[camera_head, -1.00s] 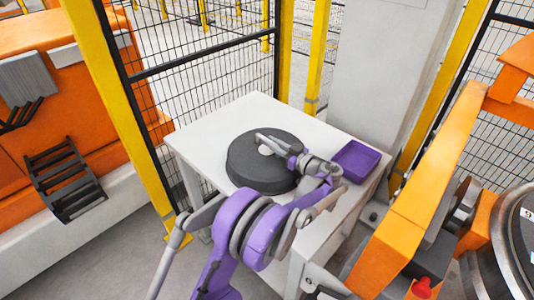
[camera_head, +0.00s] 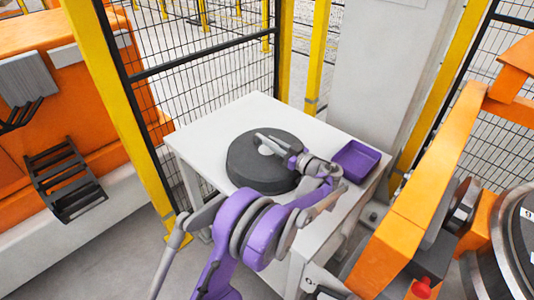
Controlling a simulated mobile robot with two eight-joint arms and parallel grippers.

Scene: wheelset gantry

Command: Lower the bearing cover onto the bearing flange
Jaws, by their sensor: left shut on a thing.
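The bearing cover, which I take to be the thick dark grey disc (camera_head: 245,172), sits on the white table with a small pale knob at its middle. My left gripper (camera_head: 266,145) reaches over the disc from the lower right and is shut on it at the knob. The fingers partly hide the knob, and my wrist covers the disc's right edge. I see no gap between disc and table. I cannot make out the bearing flange for certain; a large round metal part (camera_head: 513,235) is cut off at the right edge. My right gripper is not in view.
The white table (camera_head: 203,130) has bare top left of and behind the disc. A purple tray (camera_head: 357,160) stands at its right side. A grey column (camera_head: 380,80) and mesh fence (camera_head: 205,90) stand behind. An orange beam (camera_head: 420,190) rises at the right.

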